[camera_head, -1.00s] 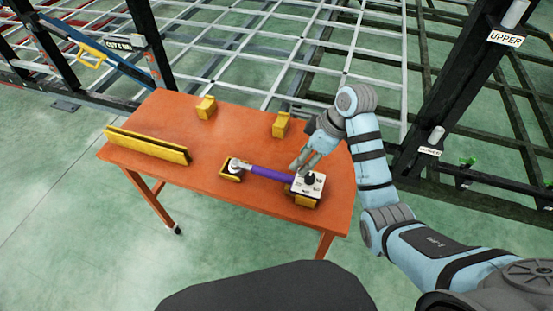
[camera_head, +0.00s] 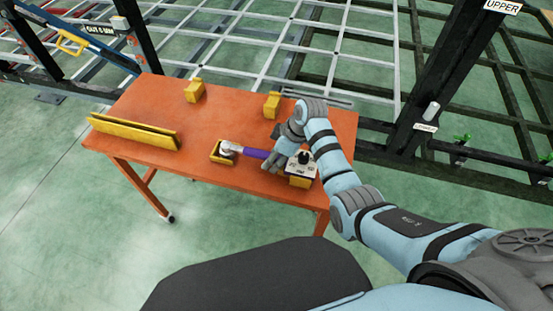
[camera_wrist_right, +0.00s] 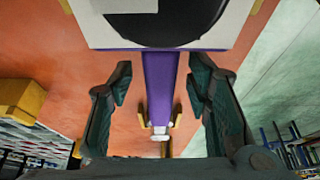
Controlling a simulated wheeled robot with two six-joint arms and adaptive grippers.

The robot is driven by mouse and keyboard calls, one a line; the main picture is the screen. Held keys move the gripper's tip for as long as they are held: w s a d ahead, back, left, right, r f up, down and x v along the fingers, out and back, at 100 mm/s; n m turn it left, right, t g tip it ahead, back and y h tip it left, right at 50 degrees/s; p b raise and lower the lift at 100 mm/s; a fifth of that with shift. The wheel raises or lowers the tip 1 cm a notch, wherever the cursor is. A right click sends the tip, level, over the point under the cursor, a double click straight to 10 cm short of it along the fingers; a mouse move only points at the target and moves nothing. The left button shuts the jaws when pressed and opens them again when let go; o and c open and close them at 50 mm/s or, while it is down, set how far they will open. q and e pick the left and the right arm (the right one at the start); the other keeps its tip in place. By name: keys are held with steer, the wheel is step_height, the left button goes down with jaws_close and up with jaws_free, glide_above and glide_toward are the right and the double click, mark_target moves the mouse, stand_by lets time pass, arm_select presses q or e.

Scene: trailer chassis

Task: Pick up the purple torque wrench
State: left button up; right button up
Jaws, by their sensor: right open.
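The purple torque wrench (camera_head: 254,153) lies across the orange table, its silver head resting on a yellow block at left and its other end at a white-topped box. In the right wrist view its purple shaft (camera_wrist_right: 159,85) runs down the middle. My right gripper (camera_head: 273,163) is at the shaft near the white-topped box. In the wrist view its two fingers (camera_wrist_right: 160,88) are open, one on each side of the shaft, with gaps on both sides. My left gripper is not in view.
The white-topped box (camera_head: 301,163) with a black knob stands close to my right gripper. Yellow blocks (camera_head: 194,91) (camera_head: 271,105) stand toward the back of the orange table (camera_head: 230,112). A long yellow bar (camera_head: 134,132) lies at left. The chassis frame (camera_head: 240,45) is behind.

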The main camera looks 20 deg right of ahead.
steer(key=shift+s+r, duration=0.1)
steer(key=c, duration=0.4)
jaws_close()
